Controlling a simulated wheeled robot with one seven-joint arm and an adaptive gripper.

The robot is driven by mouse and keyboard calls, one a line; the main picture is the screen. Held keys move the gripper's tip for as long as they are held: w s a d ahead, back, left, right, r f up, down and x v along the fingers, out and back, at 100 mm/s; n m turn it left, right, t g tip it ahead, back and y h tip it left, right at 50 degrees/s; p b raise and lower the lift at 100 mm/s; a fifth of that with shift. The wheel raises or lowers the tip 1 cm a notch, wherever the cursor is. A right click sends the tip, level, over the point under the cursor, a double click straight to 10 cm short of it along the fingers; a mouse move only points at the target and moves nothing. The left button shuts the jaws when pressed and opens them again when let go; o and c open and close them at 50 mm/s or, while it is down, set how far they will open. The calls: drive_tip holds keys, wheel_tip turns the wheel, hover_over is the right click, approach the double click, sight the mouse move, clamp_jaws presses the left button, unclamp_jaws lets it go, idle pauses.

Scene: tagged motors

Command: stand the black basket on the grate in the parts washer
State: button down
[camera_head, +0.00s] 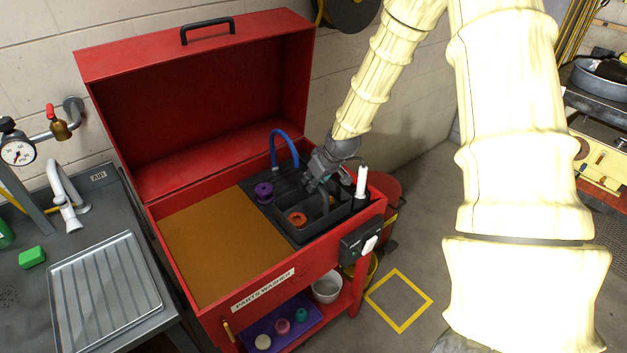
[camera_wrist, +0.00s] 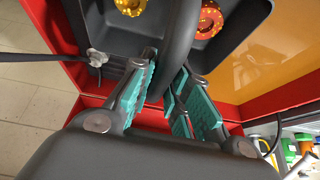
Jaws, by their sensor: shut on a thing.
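The black basket (camera_head: 325,224) is at the right end of the red parts washer (camera_head: 270,283), over or on the dark grate (camera_head: 272,216). I cannot tell whether its base touches the grate. It looks about level and holds an orange-red ring-shaped part (camera_head: 297,218); a yellow part (camera_wrist: 130,5) and the red one also show inside it in the wrist view. My gripper (camera_head: 322,184) is above the basket. In the wrist view, its teal-padded fingers (camera_wrist: 164,88) are shut on the basket's arched handle (camera_wrist: 178,48). The basket's underside is hidden.
A purple part (camera_head: 264,192) stands left of the basket, near a blue hose (camera_head: 283,145). A white-topped bottle or brush (camera_head: 361,182) stands close at right. The washer's lid (camera_head: 205,95) is open behind; a tan panel (camera_head: 220,245) fills its left side.

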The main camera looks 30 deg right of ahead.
idle(0.4)
drive_tip(key=c, duration=1.3)
unclamp_jaws()
drive_tip(key=shift+s+f, duration=0.1)
drive_tip(key=shift+v, duration=6.05)
